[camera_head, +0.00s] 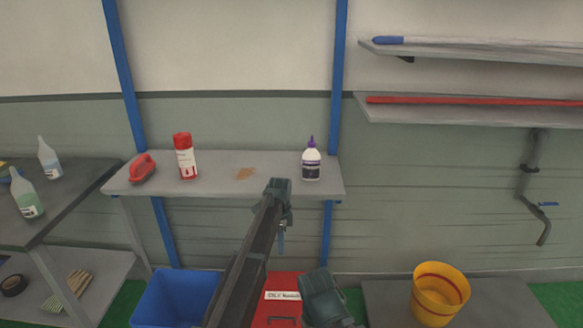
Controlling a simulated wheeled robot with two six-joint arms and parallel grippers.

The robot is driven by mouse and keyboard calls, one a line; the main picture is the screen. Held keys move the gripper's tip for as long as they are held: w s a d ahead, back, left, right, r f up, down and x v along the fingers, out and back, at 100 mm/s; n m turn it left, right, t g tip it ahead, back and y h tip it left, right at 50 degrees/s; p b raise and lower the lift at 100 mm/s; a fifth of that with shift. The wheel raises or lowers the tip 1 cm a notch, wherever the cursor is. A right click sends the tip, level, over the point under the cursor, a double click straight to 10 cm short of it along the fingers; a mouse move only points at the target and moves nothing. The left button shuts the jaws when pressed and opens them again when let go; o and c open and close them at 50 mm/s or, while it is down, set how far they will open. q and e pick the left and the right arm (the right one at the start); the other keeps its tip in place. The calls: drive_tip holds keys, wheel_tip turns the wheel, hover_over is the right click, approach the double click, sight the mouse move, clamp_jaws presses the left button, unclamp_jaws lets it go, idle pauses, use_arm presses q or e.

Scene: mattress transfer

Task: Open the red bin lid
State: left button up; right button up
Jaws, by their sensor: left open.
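The red bin (279,287) stands low at the bottom middle, with a white label on its top. A dark handle (282,321) shows below the label, at the picture's bottom edge. The red lid looks closed, and the bin's lower part is out of view. My left arm rises from the bottom, left of the bin, and partly covers the space beside it. My left gripper (282,238) hangs beyond and above the bin, small and hard to make out; it is open and apart from the lid. My right gripper is not seen.
A blue bin (176,298) stands left of the red one. A yellow bucket (439,293) sits on a grey surface at right.

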use_arm(q)
drive_tip(key=s+r+n+p, duration=0.2)
drive_tip(key=s+n, duration=0.2)
drive_tip(key=s, duration=0.8)
drive_tip(key=s+r+n+p, duration=0.3)
drive_tip(key=s+n, duration=0.2)
drive_tip(key=s, duration=0.6)
drive_tip(key=s+r+n+y+p, duration=0.1)
drive_tip(key=s+r+n+p, duration=0.1)
drive_tip(key=s, duration=1)
drive_tip(key=r+n, duration=0.1)
drive_tip(key=n, duration=0.1)
drive_tip(key=shift+s+n, duration=0.35)
drive_tip(key=shift+n, duration=0.05)
drive_tip(key=w+f+m+t+h+b, duration=0.1)
drive_tip(key=w+f+m+t+b, duration=0.1)
drive_tip(key=w+f+m+b, duration=1.2)
drive_tip(key=w+f+b, duration=0.8)
drive_tip(key=w, duration=0.1)
drive_tip(key=shift+w+f+t+b, duration=0.3)
drive_tip(key=shift+f+t, duration=0.05)
drive_tip(key=shift+t, duration=0.05)
